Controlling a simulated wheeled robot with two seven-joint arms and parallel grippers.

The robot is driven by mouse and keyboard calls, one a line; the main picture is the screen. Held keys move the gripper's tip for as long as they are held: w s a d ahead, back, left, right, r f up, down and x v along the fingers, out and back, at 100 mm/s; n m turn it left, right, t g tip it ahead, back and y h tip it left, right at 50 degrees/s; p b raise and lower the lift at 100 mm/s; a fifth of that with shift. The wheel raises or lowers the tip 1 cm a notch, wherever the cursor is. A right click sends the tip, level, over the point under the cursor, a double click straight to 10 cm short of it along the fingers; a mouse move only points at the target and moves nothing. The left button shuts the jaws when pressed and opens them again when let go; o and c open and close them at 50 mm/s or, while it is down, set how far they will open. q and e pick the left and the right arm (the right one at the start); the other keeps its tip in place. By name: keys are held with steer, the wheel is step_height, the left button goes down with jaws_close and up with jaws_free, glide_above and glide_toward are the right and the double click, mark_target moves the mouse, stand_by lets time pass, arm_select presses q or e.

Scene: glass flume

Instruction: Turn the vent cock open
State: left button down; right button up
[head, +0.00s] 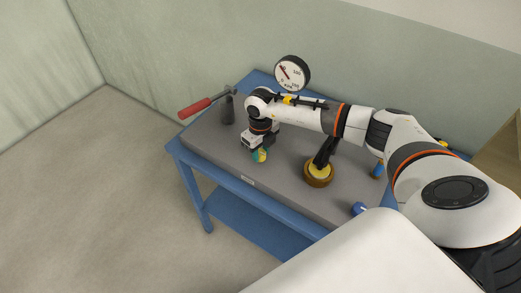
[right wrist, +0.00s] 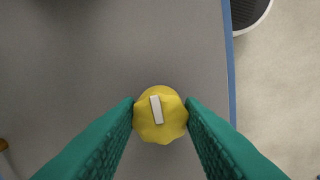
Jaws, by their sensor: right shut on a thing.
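In the right wrist view a round yellow knob (right wrist: 174,128) with a scalloped edge sits over the grey top. A white bar mark on its face runs nearly up and down the picture, slightly tilted. My right gripper (right wrist: 161,105) has its green fingers shut on the knob, one on each side. In the head view my right gripper (head: 259,153) reaches down at the front of the bench and largely hides the knob. No label shows whether this knob is the vent cock. My left gripper is not in view.
The blue bench (head: 191,165) has a grey top. A red-handled lever (head: 196,107) sticks out at its left end. A round gauge (head: 292,73) stands behind. A brass-coloured ring fitting with a black lever (head: 318,173) and a blue knob (head: 359,209) are to the right.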

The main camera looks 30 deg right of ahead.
steer(key=shift+f+n+b, duration=0.15)
steer(key=shift+n+b, duration=0.85)
steer(key=shift+b, duration=0.2)
steer(key=n+b, duration=0.3)
steer(key=shift+w+d+n, duration=0.1)
steer(key=shift+n, duration=0.2)
steer(key=n+b, duration=0.3)
steer(key=shift+n+b, duration=0.3)
steer(key=n+b, duration=0.4)
steer(key=n, duration=0.1)
steer(key=shift+w+r+n+b, duration=0.1)
steer(key=shift+r+n+b, duration=0.1)
steer(key=shift+n+b, duration=1.3)
steer(key=shift+n+p, duration=0.4)
steer(key=shift+n, duration=0.1)
steer(key=o, duration=1)
